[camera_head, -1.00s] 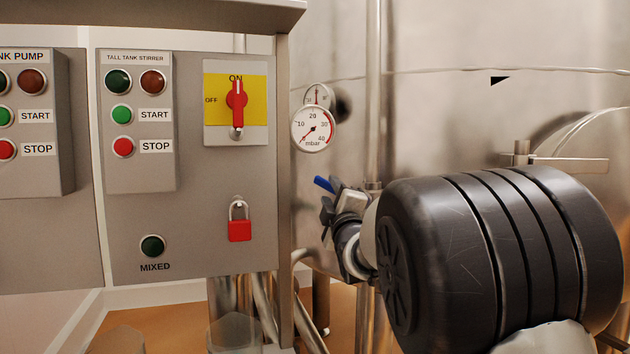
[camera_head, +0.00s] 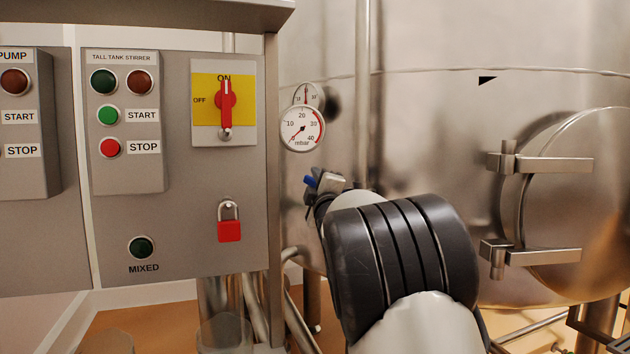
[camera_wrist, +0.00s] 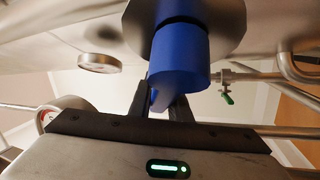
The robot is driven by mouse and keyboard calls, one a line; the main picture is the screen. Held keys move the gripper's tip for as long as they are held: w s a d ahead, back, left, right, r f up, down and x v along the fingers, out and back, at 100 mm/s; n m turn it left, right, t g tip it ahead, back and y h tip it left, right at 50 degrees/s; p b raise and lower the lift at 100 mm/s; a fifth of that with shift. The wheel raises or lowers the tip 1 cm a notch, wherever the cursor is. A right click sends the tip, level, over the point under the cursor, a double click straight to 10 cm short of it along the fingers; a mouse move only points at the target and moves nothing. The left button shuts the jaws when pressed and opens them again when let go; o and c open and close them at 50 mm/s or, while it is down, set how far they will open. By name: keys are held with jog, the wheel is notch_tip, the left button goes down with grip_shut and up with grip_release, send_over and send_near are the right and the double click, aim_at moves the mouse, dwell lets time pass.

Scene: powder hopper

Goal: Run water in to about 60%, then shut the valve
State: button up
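The blue valve handle (camera_head: 310,181) shows small at the tank's lower left in the head view, partly hidden by my gripper (camera_head: 326,184). In the wrist view, the blue handle (camera_wrist: 180,60) is large, in front of a round metal disc. My gripper's dark fingers (camera_wrist: 163,104) reach up to it, with blue showing beside and between them. I cannot tell whether they press on it. The mbar gauge (camera_head: 302,129) on the tank has its needle at the lower left, near the low end. No water is visible.
The stirrer panel (camera_head: 125,120) with START and STOP buttons, a red switch (camera_head: 226,100) at ON and a red padlock (camera_head: 229,231) stands left of the tank (camera_head: 440,120). A round hatch (camera_head: 575,200) is at right. The wrist view shows a green-handled valve (camera_wrist: 228,98) and pipes.

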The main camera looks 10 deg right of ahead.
grip_shut()
jog(key=f+n+g, duration=0.1)
jog(key=f+n+g+p, duration=0.1)
jog(key=f, duration=0.1)
jog(key=f+n+g+p, duration=0.1)
jog(key=f+n, duration=0.1)
jog(key=shift+w+a+f+g, duration=0.25)
jog(key=shift+a+g, duration=0.05)
jog(key=shift+a+f, duration=0.1)
jog(key=shift+f, duration=0.15)
dwell(0.4)
jog(key=o, duration=0.7)
grip_release()
jog(key=shift+o, duration=0.2)
jog(key=shift+r, duration=0.15)
jog(key=shift+s+r, duration=0.1)
jog(key=shift+r, duration=0.15)
jog(key=s+d+b, duration=0.1)
jog(key=s+b, duration=0.1)
jog(key=s, duration=1.5)
jog(key=shift+d+r, duration=0.15)
jog(key=shift+r, duration=0.2)
